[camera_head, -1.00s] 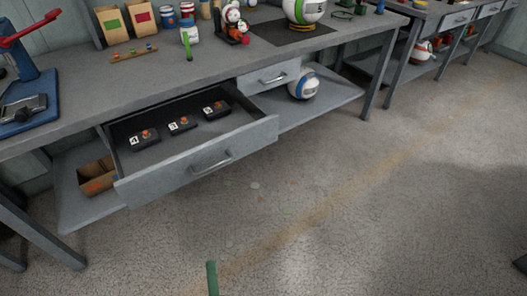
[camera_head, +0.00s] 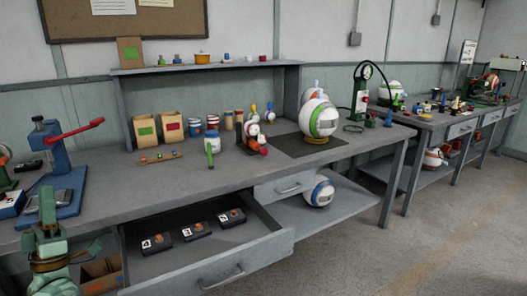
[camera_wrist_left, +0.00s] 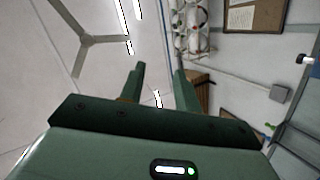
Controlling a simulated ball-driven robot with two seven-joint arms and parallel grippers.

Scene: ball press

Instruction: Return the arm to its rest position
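My left gripper (camera_head: 47,205) points up at the lower left of the head view, in front of the workbench (camera_head: 225,185). In the left wrist view its two dark green fingers (camera_wrist_left: 160,85) stand apart with nothing between them, so it is open and empty. That view faces the ceiling and upper wall. My right gripper is not in view.
The drawer (camera_head: 245,268) stands pulled out, with several black boxes (camera_head: 198,230) inside. A blue press with a red lever (camera_head: 75,160) stands at the bench's left, close to my left gripper. A white and green ball (camera_head: 318,119) sits on the right. The floor (camera_head: 400,265) is clear at lower right.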

